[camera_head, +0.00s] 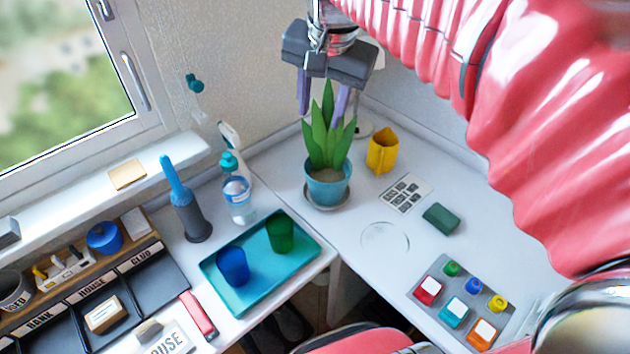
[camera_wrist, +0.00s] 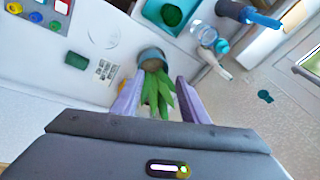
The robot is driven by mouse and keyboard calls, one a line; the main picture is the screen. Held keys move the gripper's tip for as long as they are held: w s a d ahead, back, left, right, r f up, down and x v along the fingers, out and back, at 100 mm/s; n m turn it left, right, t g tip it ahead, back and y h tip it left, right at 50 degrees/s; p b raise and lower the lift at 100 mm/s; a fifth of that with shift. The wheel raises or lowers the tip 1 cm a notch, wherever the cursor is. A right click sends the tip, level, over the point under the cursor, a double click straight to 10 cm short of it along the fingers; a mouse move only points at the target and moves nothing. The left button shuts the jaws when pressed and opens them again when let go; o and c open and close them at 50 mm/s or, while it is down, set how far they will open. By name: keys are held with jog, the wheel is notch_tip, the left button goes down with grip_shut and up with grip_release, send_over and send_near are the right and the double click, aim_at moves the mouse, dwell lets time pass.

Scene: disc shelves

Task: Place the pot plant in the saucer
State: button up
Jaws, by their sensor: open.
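The pot plant (camera_head: 328,185) is a blue pot with soil and tall green leaves, standing upright near the back corner of the white table. The saucer (camera_head: 343,205) is a dark round dish whose rim shows around the pot's base; the pot appears to sit in it. My gripper (camera_head: 322,110) hangs above the plant, open, its purple fingers on either side of the upper leaves and clear of the pot. In the wrist view the leaves (camera_wrist: 157,92) lie between the open fingers, with the pot (camera_wrist: 151,57) beyond them. The saucer is not clear there.
A yellow cup (camera_head: 382,152) stands right of the plant, with a green block (camera_head: 440,218) and a button panel (camera_head: 466,300) nearer. A teal tray (camera_head: 255,282) holds two cups. A spray bottle (camera_head: 237,195) stands left. Table in front of the pot is mostly clear.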

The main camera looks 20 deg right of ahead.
jog(key=s+a+f+n+t, duration=0.2)
jog(key=s+a+f+n, duration=0.1)
jog(key=s+f+n, duration=0.5)
jog(key=s+f, duration=0.3)
jog(key=s, duration=0.3)
jog(key=shift+s+a+f+n, duration=0.2)
jog(key=shift+a+f+n, duration=0.05)
jog(key=shift+n, duration=0.05)
